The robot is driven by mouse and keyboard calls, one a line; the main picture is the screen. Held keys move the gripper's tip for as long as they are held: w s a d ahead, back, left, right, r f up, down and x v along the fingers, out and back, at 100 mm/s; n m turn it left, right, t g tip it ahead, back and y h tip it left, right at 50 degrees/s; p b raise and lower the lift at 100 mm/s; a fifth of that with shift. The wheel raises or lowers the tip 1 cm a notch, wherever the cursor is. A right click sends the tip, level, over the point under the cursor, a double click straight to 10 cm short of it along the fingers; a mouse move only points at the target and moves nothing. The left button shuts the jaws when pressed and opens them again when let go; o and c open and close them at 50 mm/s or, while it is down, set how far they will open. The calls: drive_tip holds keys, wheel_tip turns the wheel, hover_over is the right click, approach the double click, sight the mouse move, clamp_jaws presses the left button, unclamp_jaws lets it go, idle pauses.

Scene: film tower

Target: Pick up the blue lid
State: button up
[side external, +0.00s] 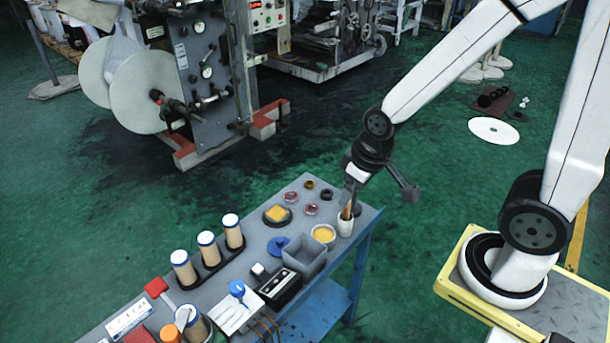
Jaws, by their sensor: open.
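A flat round blue lid (278,245) lies on the grey table top (222,283), left of a grey square open bin.
A black box (280,288) lies nearer the camera. Cylinders with blue-rimmed tops (208,247) stand at left. Yellow-filled dishes (323,234) and small round pots (291,196) sit near the far edge.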

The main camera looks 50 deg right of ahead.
drive_tip(key=w+a+f+n+g, duration=0.1)
drive_tip(key=w+f+n, duration=0.5)
drive_tip(key=w+n, duration=0.55)
drive_tip(key=n+g, duration=0.2)
drive_tip(key=n, duration=1.2)
hover_over(280, 240)
wheel_tip(280, 240, down, 13)
drive_tip(key=shift+s+r, duration=0.15)
drive_tip(key=shift+f+n, duration=0.45)
drive_tip(key=shift+f, duration=0.2)
drive_tip(key=shift+w+f, duration=0.2)
drive_tip(key=shift+f, duration=1.1)
drive_tip(key=shift+f, duration=2.6)
